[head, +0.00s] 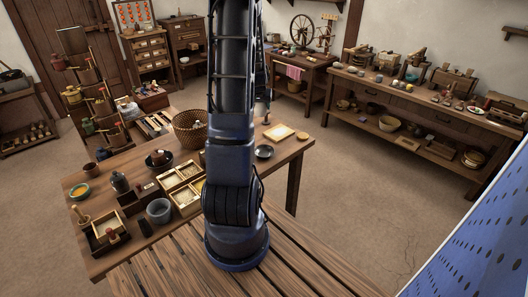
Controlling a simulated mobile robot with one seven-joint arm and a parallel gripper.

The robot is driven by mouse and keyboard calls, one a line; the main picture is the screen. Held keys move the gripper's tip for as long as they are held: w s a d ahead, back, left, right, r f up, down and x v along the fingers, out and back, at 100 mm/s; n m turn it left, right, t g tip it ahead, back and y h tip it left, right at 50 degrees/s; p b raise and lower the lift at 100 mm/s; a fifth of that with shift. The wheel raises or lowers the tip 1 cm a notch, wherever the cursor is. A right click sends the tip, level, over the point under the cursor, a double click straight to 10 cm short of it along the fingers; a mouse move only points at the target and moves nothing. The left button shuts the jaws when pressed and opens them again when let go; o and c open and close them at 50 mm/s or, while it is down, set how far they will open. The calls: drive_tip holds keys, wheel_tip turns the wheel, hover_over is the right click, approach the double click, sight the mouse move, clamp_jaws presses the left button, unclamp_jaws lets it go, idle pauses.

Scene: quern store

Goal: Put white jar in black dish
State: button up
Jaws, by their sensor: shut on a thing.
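A shallow dark dish (264,152) sits near the right end of the wooden table (292,150). A black bowl (158,159) with something in it stands farther left on the same table. My arm rises in the middle of the head view and comes down behind itself. My gripper (265,117) shows only in part, small, just right of the arm, above the far side of the table and beyond the dark dish. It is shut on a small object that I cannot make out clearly. I cannot pick out a white jar; the arm hides part of the table.
A wicker basket (190,128), compartment trays (183,185), a grey pot (159,210) and a wooden box (105,230) crowd the table's left and middle. A pale board (279,132) lies beyond the dark dish. A long workbench (400,88) stands at the back right.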

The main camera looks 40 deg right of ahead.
sight(264, 112)
drive_tip(key=shift+n, duration=0.4)
drive_tip(key=shift+s+a+r, duration=0.2)
drive_tip(key=shift+s+a, duration=0.15)
drive_tip(key=shift+s, duration=0.4)
drive_tip(key=shift+s+a+r, duration=0.2)
drive_tip(key=shift+s+a, duration=0.2)
drive_tip(key=shift+s, duration=0.4)
drive_tip(key=shift+s+a+r, duration=0.2)
drive_tip(key=shift+s+a, duration=0.15)
drive_tip(key=shift+s, duration=0.4)
drive_tip(key=shift+s+a+r+n+t, duration=0.15)
drive_tip(key=shift+s+a, duration=0.25)
drive_tip(key=shift+s, duration=0.1)
drive_tip(key=shift+s+a+r+n+t, duration=0.1)
drive_tip(key=shift+s+a+n+t, duration=0.05)
drive_tip(key=shift+s+a, duration=0.3)
drive_tip(key=shift+f, duration=10)
drive_tip(key=shift+f, duration=0.1)
drive_tip(key=o, duration=1.2)
drive_tip(key=shift+d+v, duration=0.15)
drive_tip(key=shift+v, duration=2.9)
drive_tip(key=shift+d+v, duration=0.15)
drive_tip(key=shift+v, duration=2.85)
